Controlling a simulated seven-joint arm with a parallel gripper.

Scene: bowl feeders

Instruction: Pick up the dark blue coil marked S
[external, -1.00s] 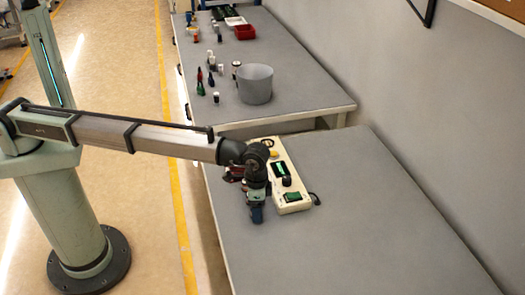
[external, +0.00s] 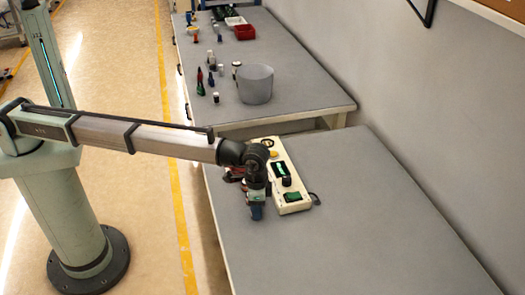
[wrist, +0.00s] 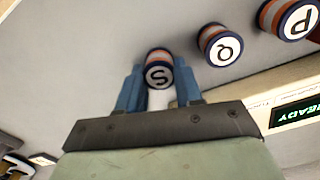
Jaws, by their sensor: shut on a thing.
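The coil marked S (wrist: 158,75) shows in the wrist view, a short round piece with a dark blue rim, an orange band and a white face with a black S. It sits between the two blue fingers of my gripper (wrist: 158,66), which is shut on it. In the external view my gripper (external: 257,211) points down low over the near table, just left of the control box. The coil cannot be made out there, and I cannot tell whether it touches a surface.
In the wrist view, similar coils marked Q (wrist: 220,45) and P (wrist: 296,19) stand to the right. The cream control box (external: 287,178), with a green display reading READY (wrist: 295,112), is beside my gripper. The near table (external: 330,235) is clear on its front and right.

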